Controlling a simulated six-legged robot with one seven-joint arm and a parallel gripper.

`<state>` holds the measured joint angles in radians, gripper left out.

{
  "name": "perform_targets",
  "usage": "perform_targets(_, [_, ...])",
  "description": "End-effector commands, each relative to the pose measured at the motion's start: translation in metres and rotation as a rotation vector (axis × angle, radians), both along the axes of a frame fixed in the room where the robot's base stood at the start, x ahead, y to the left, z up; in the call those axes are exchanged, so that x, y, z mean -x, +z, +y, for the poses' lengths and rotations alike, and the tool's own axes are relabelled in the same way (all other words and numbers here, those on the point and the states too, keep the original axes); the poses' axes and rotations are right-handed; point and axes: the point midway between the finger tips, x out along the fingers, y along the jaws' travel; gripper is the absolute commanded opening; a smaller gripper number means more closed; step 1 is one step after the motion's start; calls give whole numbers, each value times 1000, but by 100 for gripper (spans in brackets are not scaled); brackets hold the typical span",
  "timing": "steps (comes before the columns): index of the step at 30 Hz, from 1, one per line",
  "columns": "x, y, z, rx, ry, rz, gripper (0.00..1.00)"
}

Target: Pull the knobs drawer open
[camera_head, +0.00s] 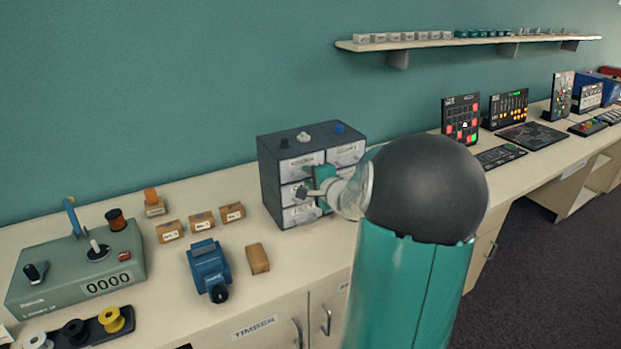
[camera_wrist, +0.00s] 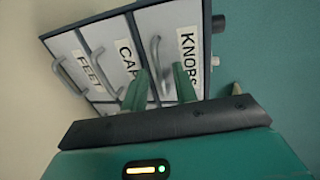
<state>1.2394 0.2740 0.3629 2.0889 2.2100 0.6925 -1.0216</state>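The small dark drawer cabinet (camera_head: 268,182) stands on the counter with light-grey drawer fronts. In the wrist view it appears turned, with the KNOBS drawer (camera_wrist: 187,32) at right, beside drawers labelled CAP… (camera_wrist: 108,32) and FEET (camera_wrist: 75,42). The KNOBS drawer front looks level with its neighbours. Its curved grey handle (camera_wrist: 155,58) reaches down between my green fingertips. My gripper (camera_wrist: 160,82) is open, one finger on each side of that handle, with gaps showing. In the head view my gripper (camera_head: 314,180) is at the left column; my wrist hides part of the right column.
Small knobs (camera_head: 303,137) sit on the cabinet top. Cardboard boxes (camera_head: 201,221), a blue device (camera_head: 208,268) and a green counter machine (camera_head: 75,268) stand to the left. A shelf (camera_head: 440,43) hangs above right. Some bare counter (camera_head: 290,250) lies before the cabinet.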

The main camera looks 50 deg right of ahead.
Motion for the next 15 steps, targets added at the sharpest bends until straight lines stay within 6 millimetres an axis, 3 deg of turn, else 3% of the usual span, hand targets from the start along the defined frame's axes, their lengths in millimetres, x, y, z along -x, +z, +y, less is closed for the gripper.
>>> perform_targets(5, [0, 0, 0, 0, 0, 0, 28])
perform_targets(6, [0, 0, 0, 0, 0, 0, 27])
perform_targets(10, [0, 0, 0, 0, 0, 0, 1])
perform_targets(15, [0, 0, 0, 0, 0, 0, 0])
